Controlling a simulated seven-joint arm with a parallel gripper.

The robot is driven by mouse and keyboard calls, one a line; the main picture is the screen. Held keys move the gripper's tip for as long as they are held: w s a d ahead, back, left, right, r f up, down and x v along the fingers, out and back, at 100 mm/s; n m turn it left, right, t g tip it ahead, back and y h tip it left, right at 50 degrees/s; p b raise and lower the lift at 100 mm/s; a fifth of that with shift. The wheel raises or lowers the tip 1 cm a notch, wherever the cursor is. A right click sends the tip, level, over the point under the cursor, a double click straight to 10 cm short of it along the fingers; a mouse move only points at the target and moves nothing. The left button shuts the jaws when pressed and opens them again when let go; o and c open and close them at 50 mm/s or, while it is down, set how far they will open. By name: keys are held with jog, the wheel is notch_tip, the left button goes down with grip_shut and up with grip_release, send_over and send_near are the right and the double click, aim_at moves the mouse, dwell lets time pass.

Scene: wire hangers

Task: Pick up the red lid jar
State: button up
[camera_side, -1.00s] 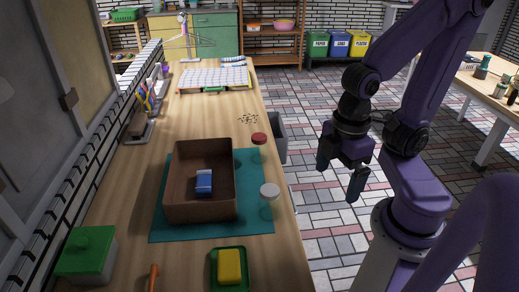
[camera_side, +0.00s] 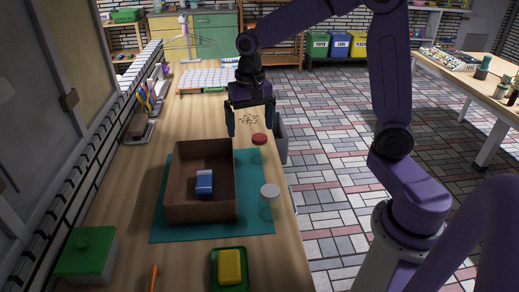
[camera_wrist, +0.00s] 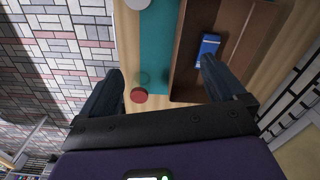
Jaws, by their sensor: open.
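The red lid jar (camera_side: 259,140) stands upright at the right edge of the teal mat (camera_side: 253,185), its clear body below a red lid. In the wrist view the red lid (camera_wrist: 139,95) shows between the two fingers, closer to the left one. My gripper (camera_side: 250,133) is open and empty, fingers pointing down, just above and beyond the jar in the side view. It also shows in the wrist view (camera_wrist: 163,72). I cannot tell the exact gap between the fingers and the lid.
A brown box (camera_side: 200,215) with a blue and white item (camera_side: 204,183) inside stands left of the jar. A white lid jar (camera_side: 269,200) stands nearer the camera. Small dark bits (camera_side: 248,119) lie on the table beyond. A yellow block (camera_side: 229,266) sits on a green tray in front.

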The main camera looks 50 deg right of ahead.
jog(key=w+d+f+m, duration=0.1)
jog(key=w+d+m, duration=0.5)
jog(key=w+d, duration=0.15)
jog(key=m, duration=0.6)
send_over(259, 137)
notch_tip(259, 137, down, 3)
notch_tip(259, 137, down, 12)
jog(key=shift+w+a+r, duration=0.1)
jog(key=shift+r, duration=0.15)
jog(key=shift+d+f, duration=0.2)
jog(key=shift+f, duration=2.3)
jog(key=c, duration=1.2)
